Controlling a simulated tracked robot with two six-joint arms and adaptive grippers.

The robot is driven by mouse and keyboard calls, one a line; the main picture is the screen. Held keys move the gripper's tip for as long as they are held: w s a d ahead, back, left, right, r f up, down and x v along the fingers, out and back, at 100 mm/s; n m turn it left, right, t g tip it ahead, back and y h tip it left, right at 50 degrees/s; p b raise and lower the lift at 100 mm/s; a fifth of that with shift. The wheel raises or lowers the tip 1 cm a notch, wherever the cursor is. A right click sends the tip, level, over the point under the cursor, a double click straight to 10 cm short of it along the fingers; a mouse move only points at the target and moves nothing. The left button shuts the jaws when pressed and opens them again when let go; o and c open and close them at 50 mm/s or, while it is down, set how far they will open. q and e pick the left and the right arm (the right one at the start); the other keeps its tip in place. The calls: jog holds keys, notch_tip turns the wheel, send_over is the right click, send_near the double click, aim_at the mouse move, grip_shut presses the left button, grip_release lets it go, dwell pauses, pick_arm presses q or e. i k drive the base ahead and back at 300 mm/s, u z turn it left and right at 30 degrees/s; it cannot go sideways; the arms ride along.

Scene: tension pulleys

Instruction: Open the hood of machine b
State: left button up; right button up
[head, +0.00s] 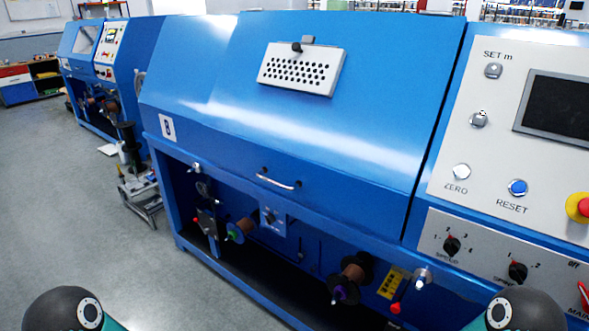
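Machine b (230,227) is a large blue machine filling the middle of the head view. A white plate with a dark letter, probably its label (167,127), is on its left front. Its hood (215,115) is the sloped blue cover, lying down over the machine and closed. A silver handle (276,182) is at the middle of the hood's lower edge. A perforated grey plate (300,72) is mounted higher on the hood. Only dark rounded joints of my two arms show at the bottom left and bottom right. Neither of my grippers is in view, and nothing touches the handle.
A control panel (500,130) with a dark screen, knobs and a red emergency button (581,208) is right of the hood. Spools (349,277) and levers sit in the open bay below. Another blue machine (110,80) stands behind left. Grey floor (70,210) is clear at left.

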aim_at(356, 155)
jog(key=u, duration=0.15)
jog(key=i, duration=1.1)
jog(key=z, duration=3)
jog(key=k, duration=1)
jog(key=u, duration=0.7)
